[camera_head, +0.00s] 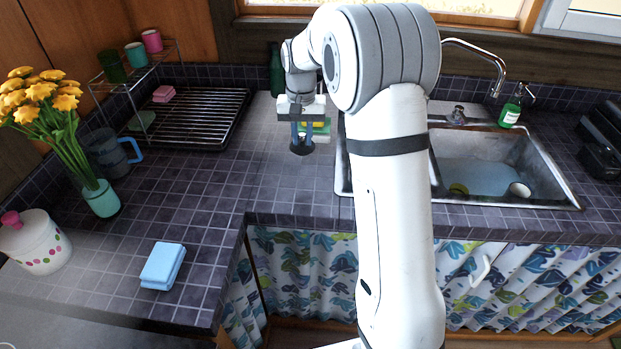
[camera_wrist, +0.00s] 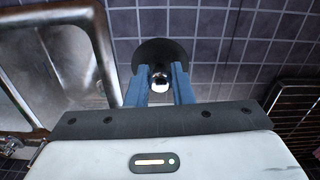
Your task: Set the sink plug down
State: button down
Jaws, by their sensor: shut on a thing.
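The sink plug (camera_head: 301,148) is a dark round disc, held below my gripper (camera_head: 302,130) over the tiled counter left of the sink. In the wrist view my gripper (camera_wrist: 159,88) has its two blue fingers shut on the shiny metal knob of the plug (camera_wrist: 150,55). The plug's black disc spreads beyond the fingertips, with tiles behind it. I cannot tell whether the disc touches the counter.
The metal sink (camera_head: 560,185) is to the right, holding a white cup (camera_head: 519,190). A black dish rack (camera_head: 195,120) stands to the left.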

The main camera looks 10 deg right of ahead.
aim_at(304, 152)
jog(key=shift+s+r+m, duration=0.2)
jog(key=shift+s+m, duration=0.2)
jog(key=shift+s, duration=0.85)
notch_tip(304, 152, down, 6)
jog(key=shift+r+p, duration=0.25)
jog(key=shift+p, duration=0.25)
jog(key=shift+f, duration=2)
jog(key=shift+f, duration=0.1)
jog(key=c, duration=1.3)
grip_release()
